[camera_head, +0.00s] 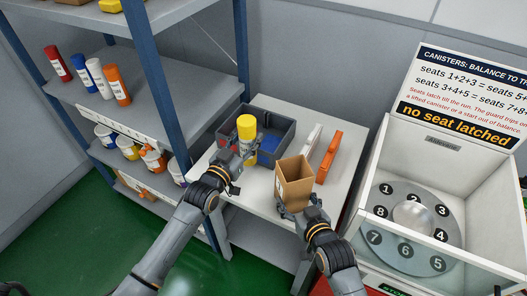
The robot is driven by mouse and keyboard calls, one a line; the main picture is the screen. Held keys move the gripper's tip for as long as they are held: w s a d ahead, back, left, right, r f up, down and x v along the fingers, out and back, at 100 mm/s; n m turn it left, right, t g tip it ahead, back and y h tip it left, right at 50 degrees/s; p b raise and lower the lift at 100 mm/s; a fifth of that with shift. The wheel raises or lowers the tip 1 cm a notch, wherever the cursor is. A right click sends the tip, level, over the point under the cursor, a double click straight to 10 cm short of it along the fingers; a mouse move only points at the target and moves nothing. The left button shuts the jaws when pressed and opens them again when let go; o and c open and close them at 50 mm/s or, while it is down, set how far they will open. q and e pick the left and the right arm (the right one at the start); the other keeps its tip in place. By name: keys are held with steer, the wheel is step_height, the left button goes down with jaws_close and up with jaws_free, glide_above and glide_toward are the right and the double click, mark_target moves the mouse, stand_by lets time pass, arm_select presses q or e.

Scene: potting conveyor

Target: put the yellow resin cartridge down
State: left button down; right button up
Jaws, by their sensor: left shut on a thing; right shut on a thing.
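The yellow resin cartridge (246,128) is upright at the left part of a dark grey bin (287,126) on the white table. My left gripper (242,154) is shut on its lower part; I cannot tell whether its base touches anything. My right gripper (294,202) is shut on an open-topped brown cardboard box (296,183) near the table's front edge. The bin's inside is partly hidden by the cartridge and my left gripper; something blue (269,147) shows in it.
A grey shelf (190,75) with red, blue and orange cartridges and several tubs stands left. A numbered round carousel (385,233) sits in a white machine at right.

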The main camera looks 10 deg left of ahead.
arm_select(q)
steer(key=shift+f, duration=3.35)
steer(key=shift+f, duration=0.15)
steer(key=c, duration=0.7)
jaws_free()
